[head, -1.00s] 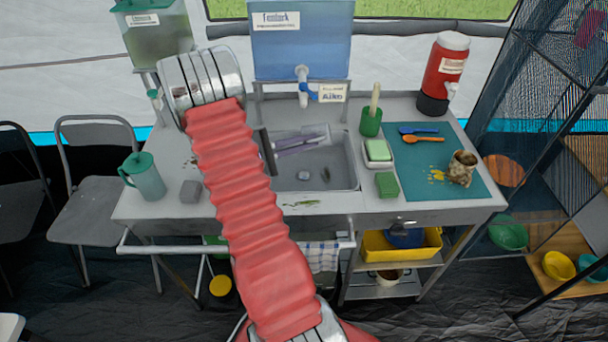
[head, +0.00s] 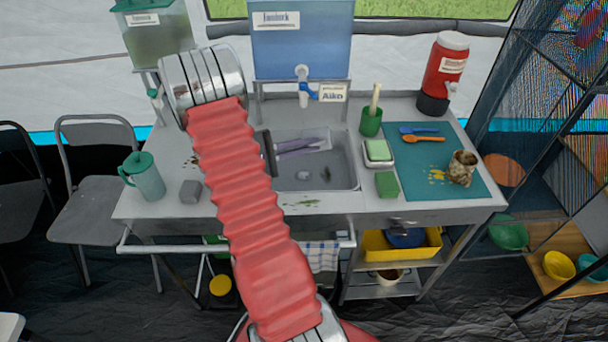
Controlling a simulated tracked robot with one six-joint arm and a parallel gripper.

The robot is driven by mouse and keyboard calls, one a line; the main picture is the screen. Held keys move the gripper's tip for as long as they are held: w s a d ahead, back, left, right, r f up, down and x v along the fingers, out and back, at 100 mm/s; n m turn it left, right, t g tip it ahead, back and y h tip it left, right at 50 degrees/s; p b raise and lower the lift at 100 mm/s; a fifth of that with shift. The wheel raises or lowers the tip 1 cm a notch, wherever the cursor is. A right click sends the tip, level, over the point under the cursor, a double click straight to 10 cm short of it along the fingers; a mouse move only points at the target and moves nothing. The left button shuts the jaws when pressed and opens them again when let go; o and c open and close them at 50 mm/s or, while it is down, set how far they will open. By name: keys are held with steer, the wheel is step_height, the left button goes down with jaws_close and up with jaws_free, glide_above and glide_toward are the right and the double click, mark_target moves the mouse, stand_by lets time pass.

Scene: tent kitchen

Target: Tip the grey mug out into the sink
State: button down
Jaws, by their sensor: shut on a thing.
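The sink (head: 343,176) is a grey basin in the middle of the counter. A few purple-grey long items (head: 303,147) lie towards its back, with small scraps on its floor. My red-sleeved arm reaches up across the counter and covers the sink's left side. My gripper's jaws are hidden behind the arm. A dark upright bar (head: 268,154) shows beside the sleeve at the sink's left edge; I cannot tell what it belongs to. I cannot make out a grey mug; it may be hidden by the arm. A stained beige cup (head: 462,168) stands on the teal mat.
A green jug (head: 145,177) and grey block (head: 191,191) stand left of my arm. A blue water tank (head: 302,45) with a tap stands behind the sink. Right of the sink are a green sponge (head: 387,184), a soap dish and the teal mat (head: 425,184) with spoons.

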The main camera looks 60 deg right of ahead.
steer(key=shift+s+d+f+m+t+y, duration=0.15)
steer(key=shift+s+f+t+y, duration=0.25)
steer(key=shift+f+t, duration=0.1)
steer(key=shift+s+d+f+m+t+y, duration=0.15)
steer(key=shift+s+f+t+y, duration=0.2)
steer(key=shift+f+t+y, duration=0.1)
steer(key=shift+s, duration=0.1)
steer(key=s+d+f+m+t+y+b, duration=0.1)
steer(key=s+d+t+y+b, duration=0.3)
steer(key=s+t, duration=0.5)
steer(key=m+t+y+b, duration=0.1)
steer(key=t+y, duration=0.1)
steer(key=t, duration=0.1)
steer(key=shift+s+m, duration=0.15)
steer(key=shift+m, duration=0.25)
stand_by(1.8)
steer(key=shift+s+d+r+t+y+b, duration=0.15)
steer(key=shift+s+t+y+b, duration=0.1)
steer(key=shift+s+y+b, duration=0.15)
